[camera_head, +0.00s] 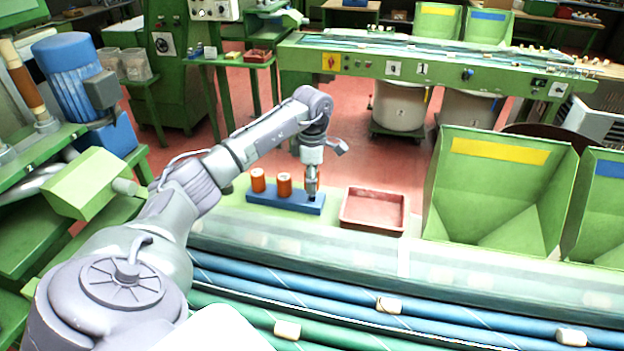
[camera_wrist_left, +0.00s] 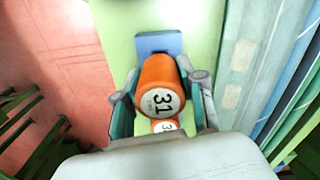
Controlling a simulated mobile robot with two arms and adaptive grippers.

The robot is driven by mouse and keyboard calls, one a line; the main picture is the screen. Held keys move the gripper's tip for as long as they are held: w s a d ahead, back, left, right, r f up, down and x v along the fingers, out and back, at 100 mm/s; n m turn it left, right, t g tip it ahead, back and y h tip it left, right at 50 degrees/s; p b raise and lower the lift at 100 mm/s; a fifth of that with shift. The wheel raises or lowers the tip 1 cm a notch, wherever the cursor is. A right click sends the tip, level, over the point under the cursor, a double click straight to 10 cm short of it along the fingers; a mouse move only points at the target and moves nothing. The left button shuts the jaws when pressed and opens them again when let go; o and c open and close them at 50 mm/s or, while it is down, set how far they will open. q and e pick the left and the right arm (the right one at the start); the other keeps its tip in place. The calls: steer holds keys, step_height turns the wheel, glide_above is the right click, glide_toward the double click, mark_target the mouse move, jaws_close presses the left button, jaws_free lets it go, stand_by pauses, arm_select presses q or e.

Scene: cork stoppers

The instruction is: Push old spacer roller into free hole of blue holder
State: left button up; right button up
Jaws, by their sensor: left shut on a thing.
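The blue holder (camera_head: 297,207) stands on the green ledge; its end also shows in the left wrist view (camera_wrist_left: 158,42). Two orange rollers stand upright in it, a left one (camera_head: 258,180) and a middle one (camera_head: 284,185). My left gripper (camera_head: 312,194) points down over the holder's right end. In the left wrist view, my left gripper (camera_wrist_left: 162,88) is shut on an orange roller (camera_wrist_left: 158,75) with a white end marked 31. Another white roller end (camera_wrist_left: 165,126) shows partly behind it. The held roller's lower end and the hole are hidden, so I cannot tell how deep it sits.
A red tray (camera_head: 374,228) lies right of the holder. A green bin (camera_head: 500,185) with a yellow label stands further right. In front runs a clear cover (camera_head: 330,243) over blue and green rods with pale corks (camera_head: 389,305).

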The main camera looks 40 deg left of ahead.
stand_by(0.3)
arm_select(q)
steer(key=shift+f+b, duration=0.3)
steer(key=shift+f, duration=0.3)
stand_by(0.4)
stand_by(0.6)
steer(key=shift+f+b, duration=0.6)
steer(key=shift+f, duration=0.45)
stand_by(0.6)
steer(key=o, duration=1.2)
steer(key=shift+o, duration=0.2)
